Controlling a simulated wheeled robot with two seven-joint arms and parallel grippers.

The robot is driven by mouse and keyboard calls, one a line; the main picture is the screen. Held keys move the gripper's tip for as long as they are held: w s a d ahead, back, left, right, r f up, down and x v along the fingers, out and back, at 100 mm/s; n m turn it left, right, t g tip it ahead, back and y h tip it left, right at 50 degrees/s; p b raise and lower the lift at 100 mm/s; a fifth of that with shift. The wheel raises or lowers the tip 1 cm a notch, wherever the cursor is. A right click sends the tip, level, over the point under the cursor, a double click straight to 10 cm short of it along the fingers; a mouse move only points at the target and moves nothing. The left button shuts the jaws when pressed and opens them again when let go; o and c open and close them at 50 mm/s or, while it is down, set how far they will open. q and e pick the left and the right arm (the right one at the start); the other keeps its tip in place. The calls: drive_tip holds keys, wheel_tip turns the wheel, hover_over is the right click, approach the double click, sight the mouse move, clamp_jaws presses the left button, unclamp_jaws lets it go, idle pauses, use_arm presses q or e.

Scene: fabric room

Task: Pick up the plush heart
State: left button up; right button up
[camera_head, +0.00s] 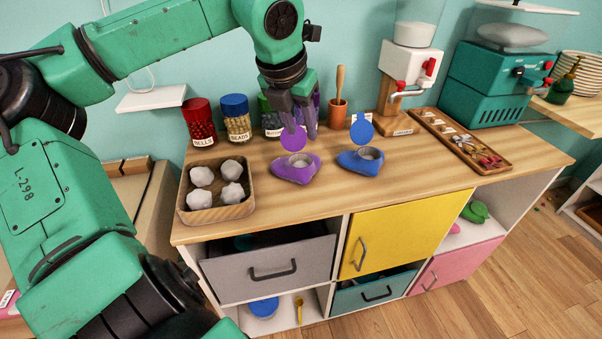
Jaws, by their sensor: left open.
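A purple plush heart (296,174) lies on the wooden counter, with a small grey round piece on it and a flat purple disc (293,141) just above it. A blue plush heart (359,166) lies to its right, with a similar grey piece and a blue disc (361,131). My left gripper (301,131) points down above and behind the purple heart. It is open, with nothing visible between its fingers, and appears apart from the heart. Its fingertips are partly covered by the purple disc. My right gripper is not in view.
A wooden tray (184,200) with white lumps stands left of the hearts. Labelled jars, including a red one (200,125), line the wall. A pestle in a cup (337,115), a dispenser (408,65) and a sorting tray (500,166) stand right. The counter's front is clear.

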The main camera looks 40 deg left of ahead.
sight(310, 165)
use_arm(q)
drive_tip(key=x, duration=1.5)
drive_tip(key=shift+a+f+p, duration=0.3)
drive_tip(key=shift+a+p, duration=0.05)
drive_tip(key=shift+p, duration=0.05)
drive_tip(key=shift+r, duration=0.1)
clamp_jaws()
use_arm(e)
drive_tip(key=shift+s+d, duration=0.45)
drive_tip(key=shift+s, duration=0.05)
